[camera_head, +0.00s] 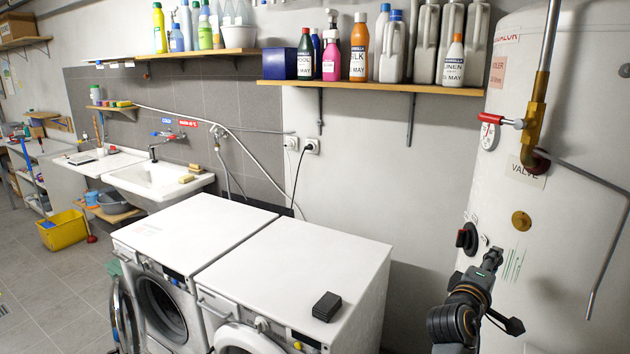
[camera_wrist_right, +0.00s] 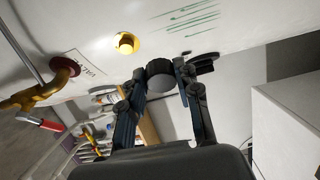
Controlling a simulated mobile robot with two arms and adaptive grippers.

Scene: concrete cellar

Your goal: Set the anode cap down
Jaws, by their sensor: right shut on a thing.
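The anode cap, a dark round piece (camera_head: 467,238), is held at the tips of my right gripper (camera_head: 482,247) in front of the white boiler. In the right wrist view it is a short dark cylinder (camera_wrist_right: 160,68) between the two fingers of my right gripper (camera_wrist_right: 162,78), which is shut on it. The cap appears off any shelf or machine top; its exact distance from the boiler cannot be told. My left gripper is not in view.
The white boiler (camera_head: 570,130) carries a brass disc (camera_head: 521,221) and a red-handled valve pipe (camera_head: 537,110). Two washing machines stand left; the nearer top (camera_head: 290,262) is mostly clear, with a black block (camera_head: 326,306) near its front. A bottle shelf (camera_head: 390,87) hangs above.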

